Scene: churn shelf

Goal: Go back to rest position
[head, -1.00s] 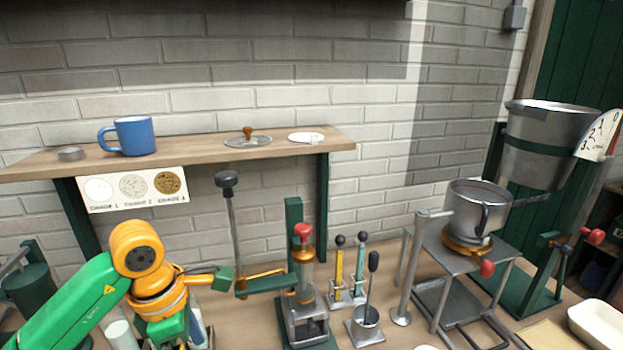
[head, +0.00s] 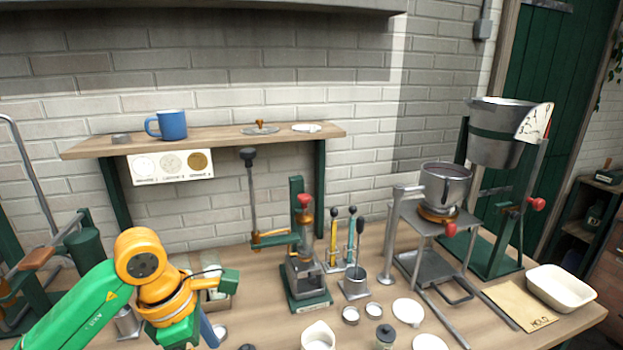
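My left arm's orange and green wrist (head: 165,297) is at the lower left in the head view, over the left part of the bench. Its fingers cannot be made out, so I cannot tell whether that gripper is open or shut or holds anything. A green block (head: 229,281) sticks out to the right of the wrist, left of the lever press (head: 305,272). My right arm and gripper are not in view.
The wooden bench (head: 455,326) carries a pot (head: 445,186) on a metal stand, a cream tray (head: 561,288), white discs and small cups. A shelf (head: 215,134) holds a blue mug (head: 167,125). A large bucket (head: 496,132) stands at right.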

